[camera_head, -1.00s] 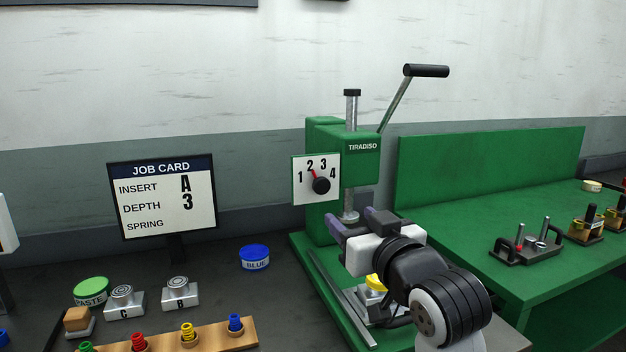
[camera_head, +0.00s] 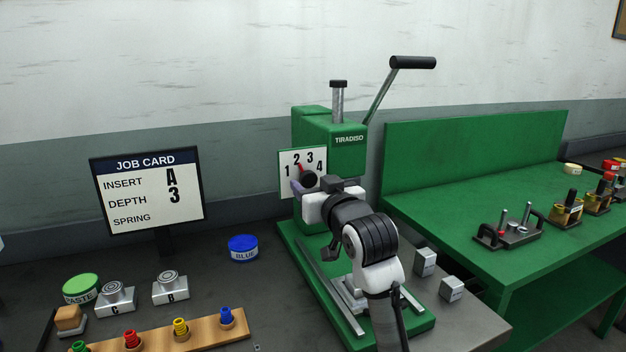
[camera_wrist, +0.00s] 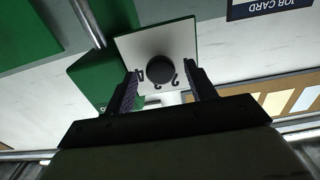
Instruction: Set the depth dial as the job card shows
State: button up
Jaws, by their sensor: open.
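The depth dial is a white plate (camera_head: 288,160) numbered 1 to 4 on the green press (camera_head: 345,158), with a round black knob (camera_head: 310,179). Its red pointer (camera_head: 301,168) points up and left, toward the 2. The job card (camera_head: 152,192) reads INSERT A, DEPTH 3, with SPRING blank. My gripper (camera_head: 313,188) is at the dial and covers its lower part. In the wrist view, the open fingers (camera_wrist: 164,77) stand either side of the knob (camera_wrist: 160,68); I cannot tell whether they touch it. The pointer is not discernible there.
The press lever (camera_head: 412,63) rises at the upper right. A blue tin (camera_head: 243,249), inserts C (camera_head: 116,298) and B (camera_head: 170,287), and a wooden spring rack (camera_head: 205,334) are on the dark bench. A green table (camera_head: 470,190) with tooling stands at right. My arm hides part of the press base.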

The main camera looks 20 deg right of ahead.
jog(key=shift+w, duration=0.35)
jog(key=shift+c, duration=0.5)
jog(key=c, duration=0.9)
jog(key=shift+a+m+p, duration=0.1)
jog(key=shift+m+p, duration=0.25)
jog(key=shift+m, duration=0.05)
jog(key=m+p, duration=0.2)
jog(key=m, duration=0.1)
jog(key=shift+r+m+p, duration=0.15)
jog(key=shift+m+p, duration=1.75)
jog(key=shift+m, duration=0.6)
